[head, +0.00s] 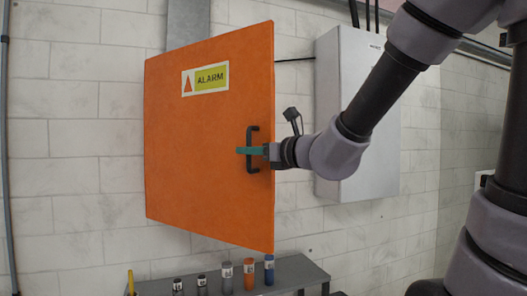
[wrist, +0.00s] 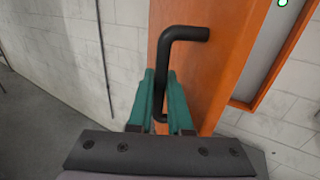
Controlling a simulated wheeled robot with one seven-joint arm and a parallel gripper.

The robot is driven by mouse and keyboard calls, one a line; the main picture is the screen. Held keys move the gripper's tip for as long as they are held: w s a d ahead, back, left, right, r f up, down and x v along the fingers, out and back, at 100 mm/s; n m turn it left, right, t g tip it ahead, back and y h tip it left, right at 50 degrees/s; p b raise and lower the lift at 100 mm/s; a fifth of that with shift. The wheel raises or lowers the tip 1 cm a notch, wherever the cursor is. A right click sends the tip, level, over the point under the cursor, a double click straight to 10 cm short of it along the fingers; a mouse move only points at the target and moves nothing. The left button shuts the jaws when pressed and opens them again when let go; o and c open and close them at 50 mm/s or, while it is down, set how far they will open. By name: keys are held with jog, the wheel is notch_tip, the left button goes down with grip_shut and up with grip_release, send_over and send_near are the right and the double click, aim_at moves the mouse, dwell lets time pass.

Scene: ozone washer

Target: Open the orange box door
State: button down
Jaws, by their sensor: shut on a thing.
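The orange box door (head: 200,150) carries an alarm label (head: 205,79) and a black bar handle (head: 249,165) near its right edge. In the wrist view the door (wrist: 225,60) stands partly open, with a gap between its edge and the orange box frame (wrist: 285,60) at right. My gripper (head: 252,150) comes from the right. In the wrist view its teal fingers (wrist: 160,76) are shut on the black handle (wrist: 185,34), one on each side of its bar. The box interior is mostly hidden; a strip of grey shows.
A grey wall cabinet (head: 355,110) is right of the door, behind my arm. A grey shelf (head: 300,272) with several small cylinders (head: 227,277) stands below the door. A white block wall (head: 75,130) is behind. Open floor (wrist: 40,120) shows at left in the wrist view.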

jog(key=shift+s+a+r, duration=0.15)
jog(key=shift+s+a, duration=0.1)
jog(key=c, duration=1.1)
grip_release()
